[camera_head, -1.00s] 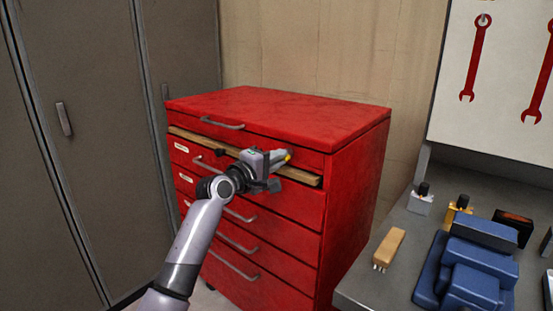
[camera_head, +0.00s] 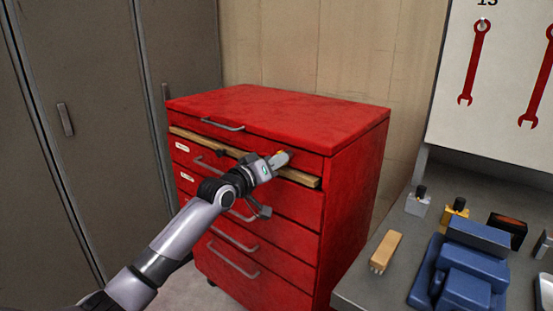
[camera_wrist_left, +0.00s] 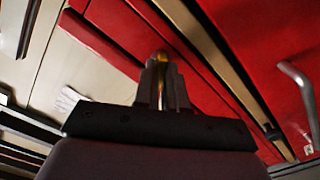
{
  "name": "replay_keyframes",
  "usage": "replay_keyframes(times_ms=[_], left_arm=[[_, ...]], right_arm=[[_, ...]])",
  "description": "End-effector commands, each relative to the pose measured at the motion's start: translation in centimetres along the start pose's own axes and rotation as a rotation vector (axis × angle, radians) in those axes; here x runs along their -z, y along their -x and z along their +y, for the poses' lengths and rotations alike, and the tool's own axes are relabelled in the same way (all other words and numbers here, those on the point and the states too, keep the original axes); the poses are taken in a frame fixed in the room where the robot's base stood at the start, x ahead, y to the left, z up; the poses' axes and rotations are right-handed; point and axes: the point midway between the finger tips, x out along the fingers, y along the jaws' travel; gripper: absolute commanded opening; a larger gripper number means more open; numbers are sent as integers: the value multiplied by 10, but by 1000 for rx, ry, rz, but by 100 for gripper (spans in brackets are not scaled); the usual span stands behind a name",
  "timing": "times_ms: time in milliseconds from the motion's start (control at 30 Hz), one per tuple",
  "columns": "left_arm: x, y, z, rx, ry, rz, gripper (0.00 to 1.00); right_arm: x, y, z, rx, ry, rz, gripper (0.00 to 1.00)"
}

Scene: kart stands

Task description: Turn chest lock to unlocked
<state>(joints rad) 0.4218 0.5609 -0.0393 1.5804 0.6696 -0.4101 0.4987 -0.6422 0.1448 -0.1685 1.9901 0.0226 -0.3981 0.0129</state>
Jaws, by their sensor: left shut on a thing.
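The red tool chest (camera_head: 350,185) stands in the middle of the head view, with its drawer fronts facing left and toward me. My left gripper (camera_head: 283,158) is at the upper right of the chest front, just above the wooden strip. Its fingers also show in the left wrist view (camera_wrist_left: 161,88), close together on a small yellow piece (camera_wrist_left: 161,56), which I take to be the chest lock. The fingers hide most of the lock, so I cannot read its turn position. My right gripper is not in view.
A wooden strip (camera_head: 302,179) runs across the chest front. Metal drawer handles (camera_head: 232,269) stick out below it. Grey lockers (camera_head: 105,130) stand at left. At right, a grey bench (camera_head: 365,283) holds a blue vise (camera_head: 468,270) and a brush (camera_head: 386,250).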

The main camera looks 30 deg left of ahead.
Motion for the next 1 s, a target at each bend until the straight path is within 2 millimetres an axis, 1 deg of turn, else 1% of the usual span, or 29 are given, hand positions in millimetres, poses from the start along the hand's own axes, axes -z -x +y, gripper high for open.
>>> replay_keyframes(times_ms=[200, 500, 700, 1000], left_arm=[[2, 0, 0, 2, -206, -2, 0], [1, 0, 0, 1, -436, -3, 0], [0, 0, 0, 1, -534, -2, 0], [-1, 0, 0, 0, -596, -2, 0]], right_arm=[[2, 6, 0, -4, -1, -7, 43], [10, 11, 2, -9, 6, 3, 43], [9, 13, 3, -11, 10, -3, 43], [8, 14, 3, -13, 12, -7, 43]])
